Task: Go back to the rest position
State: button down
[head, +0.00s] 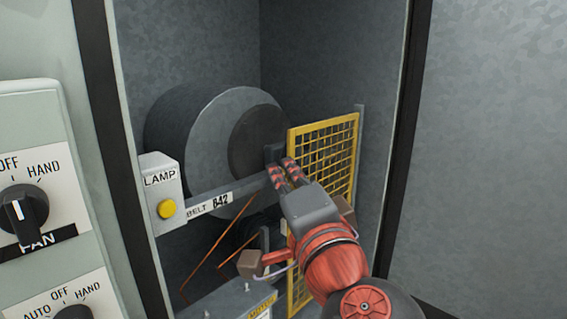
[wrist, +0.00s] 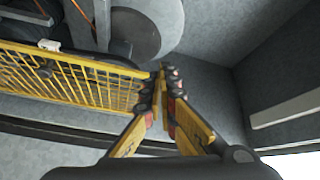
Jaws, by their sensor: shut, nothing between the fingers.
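My gripper (head: 283,172) reaches into the open cabinet, just in front of the yellow mesh guard (head: 345,150). In the wrist view my gripper's fingertips (wrist: 162,72) are together and nothing shows between them. The yellow guard also shows in the wrist view (wrist: 95,85), to the left of the fingers. In the head view my gripper and wrist cover part of the guard's left and lower area. I cannot tell whether the fingers touch the guard or the grey bar behind them.
A large grey drum (head: 205,125) sits at the cabinet's back. A lamp box (head: 160,180) with a yellow button stands left, with a bar labelled BELT B42 (head: 222,199). A FAN switch (head: 25,212) is on the left panel. Dark door-frame edges (head: 402,150) flank the opening.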

jog(key=s+d+f+n+g+y, duration=0.1)
jog(key=s+d+f+n+g, duration=0.15)
jog(key=f+n, duration=0.45)
jog(key=s+d+f+n+g, duration=0.15)
jog(key=f+g, duration=0.25)
jog(key=f, duration=0.6)
jog(key=s+d+f+n+g+h, duration=0.1)
jog(key=s+d+f+g+h, duration=0.1)
jog(key=s+d+f, duration=0.4)
jog(key=s+d+f+n+g+h, duration=0.2)
jog(key=s+d+f, duration=0.4)
jog(key=f, duration=0.5)
jog(key=d+g+h, duration=0.1)
jog(key=d+g, duration=0.1)
jog(key=shift+s+d+f+h, duration=0.15)
jog(key=shift+d+f+h, duration=0.15)
jog(key=shift+d+f, duration=0.05)
